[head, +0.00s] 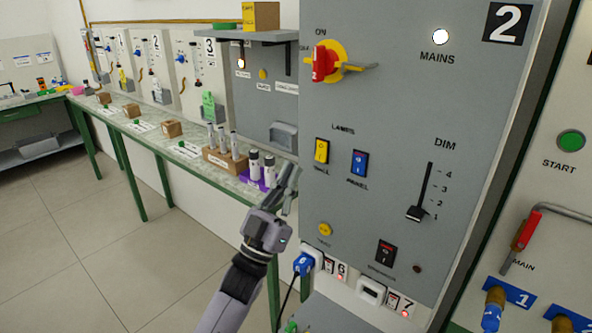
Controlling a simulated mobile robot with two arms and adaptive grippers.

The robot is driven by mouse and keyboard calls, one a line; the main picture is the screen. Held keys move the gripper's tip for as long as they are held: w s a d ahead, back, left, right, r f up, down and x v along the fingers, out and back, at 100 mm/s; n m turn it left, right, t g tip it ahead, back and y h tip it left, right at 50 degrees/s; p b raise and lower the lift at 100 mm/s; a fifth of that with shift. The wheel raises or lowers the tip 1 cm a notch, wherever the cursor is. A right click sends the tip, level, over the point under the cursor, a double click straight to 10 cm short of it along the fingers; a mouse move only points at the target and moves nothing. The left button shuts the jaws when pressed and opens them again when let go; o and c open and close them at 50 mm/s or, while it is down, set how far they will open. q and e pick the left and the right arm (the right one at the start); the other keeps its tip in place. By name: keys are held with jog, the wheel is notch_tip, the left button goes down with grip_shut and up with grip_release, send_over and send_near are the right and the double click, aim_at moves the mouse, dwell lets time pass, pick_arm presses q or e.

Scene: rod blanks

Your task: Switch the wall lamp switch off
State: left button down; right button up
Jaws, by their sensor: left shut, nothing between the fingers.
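The yellow rocker switch (321,151) sits under the "LAMPS" heading on the grey panel marked 2 (390,110). Its small label seems to read "WALL". A blue rocker switch (358,163), its label seeming to read "PANEL", sits just to its right. I cannot tell which way either rocker is tipped. My left gripper (288,180) is shut and empty, pointing up, to the left of and below the yellow switch in the picture. It appears apart from the switch. My right gripper is not in view.
A red and yellow rotary switch (325,63) is above the lamp switches, and a dim slider (418,212) is to their right. A blue plug (303,263) with a cable is below. A bench (150,135) with tube holders runs along the left wall; open floor lies in front.

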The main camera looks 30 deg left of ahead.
pick_arm(q)
jog(key=s+b+v, duration=0.1)
jog(key=b+v, duration=0.1)
jog(key=v, duration=0.4)
jog(key=shift+r, duration=0.2)
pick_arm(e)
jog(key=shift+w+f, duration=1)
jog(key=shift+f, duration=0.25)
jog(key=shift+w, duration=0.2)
